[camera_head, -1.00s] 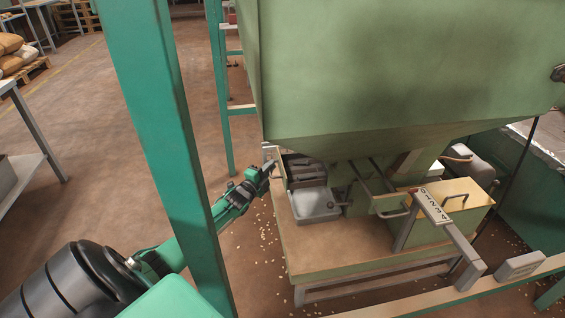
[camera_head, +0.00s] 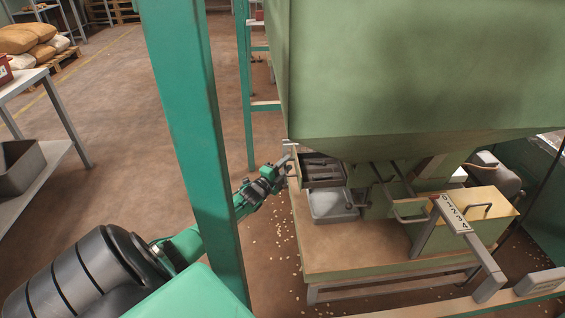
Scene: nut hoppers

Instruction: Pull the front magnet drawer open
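The magnet drawer (camera_head: 322,172), a dark box with grey bars inside, shows under the green hopper (camera_head: 420,80), above the left part of the stand. Its inside is partly visible from above. My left gripper (camera_head: 284,164) is at the drawer's left end, close to a light upright plate there. The fingers are small and dark, and I cannot tell whether they touch or grip anything. My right gripper is not in view.
A grey tray (camera_head: 333,206) sits on the stand (camera_head: 350,250) below the drawer. A green post (camera_head: 195,130) stands in front of my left arm. A lettered lever (camera_head: 453,214) and a yellowish box (camera_head: 485,208) are at the right. Nuts lie scattered on the floor.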

